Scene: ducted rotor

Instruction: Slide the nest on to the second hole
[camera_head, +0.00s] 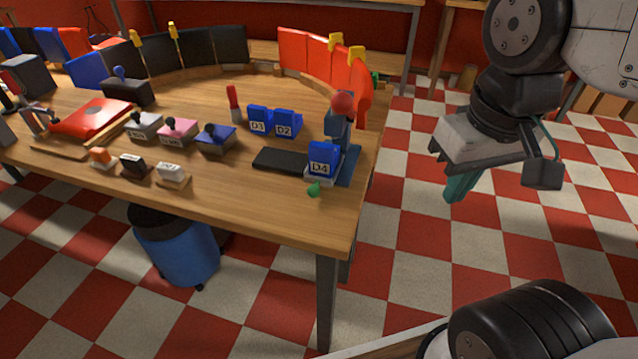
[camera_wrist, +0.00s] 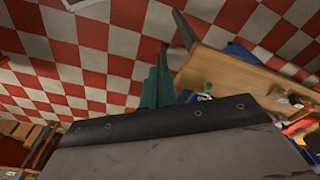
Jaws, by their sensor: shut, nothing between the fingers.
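A blue block marked D4 (camera_head: 324,156) sits in a light grey holder (camera_head: 318,177), which looks like the nest, at the table's right front corner. A black flat plate (camera_head: 280,160) lies against its left side. A blue press-like stand (camera_head: 338,127) with a red knob (camera_head: 342,104) rises behind it. I cannot make out any holes. My gripper (camera_head: 452,197) has teal fingers, shut and empty, hanging over the floor right of the table, well apart from the nest. The shut fingers also show in the wrist view (camera_wrist: 157,88), with the table corner beyond.
A green knob (camera_head: 314,189) is at the nest's front. Blue blocks D3 (camera_head: 259,120) and D2 (camera_head: 286,123) stand behind the plate. Stamps and small blocks fill the table's left. A red curved panel (camera_head: 325,59) borders the back right. Floor around my gripper is clear.

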